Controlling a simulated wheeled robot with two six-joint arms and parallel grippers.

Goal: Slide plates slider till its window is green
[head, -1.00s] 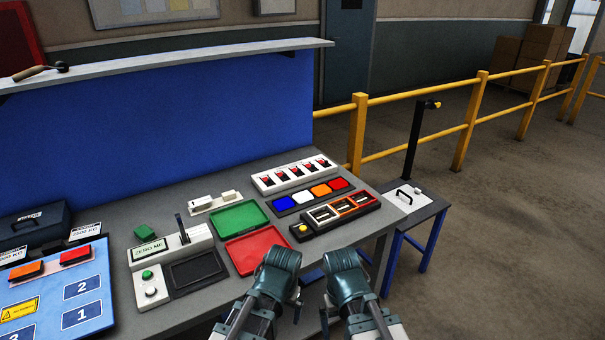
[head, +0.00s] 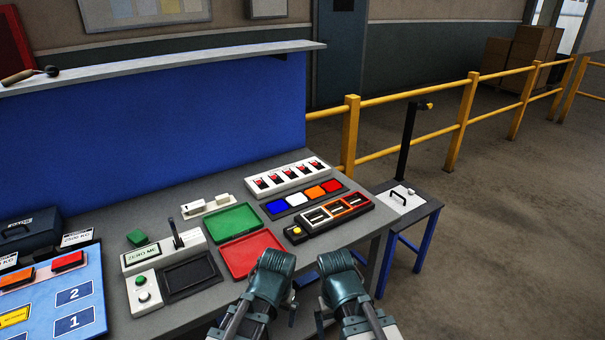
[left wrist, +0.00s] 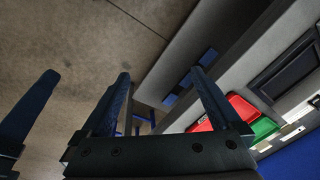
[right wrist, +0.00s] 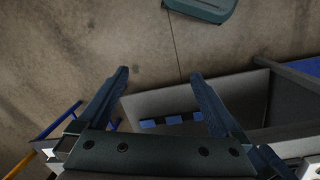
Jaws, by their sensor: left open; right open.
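No label marks a plates slider, and I cannot tell for certain which fixture it is. A low white fixture with a raised block (head: 207,205) stands behind the green tray. I see no window that is clearly green. My left gripper (head: 292,302) is open and empty in front of the table edge; its spread fingers show in the left wrist view (left wrist: 160,85). My right gripper (head: 319,315) is beside it, also open and empty, as the right wrist view (right wrist: 160,80) shows.
The grey table (head: 200,305) holds a green tray (head: 234,222), a red tray (head: 250,254), a ZERO ME box with a lever (head: 150,254), and a white rack (head: 288,179). A small side table (head: 405,203) and a yellow rail (head: 350,135) stand to the right.

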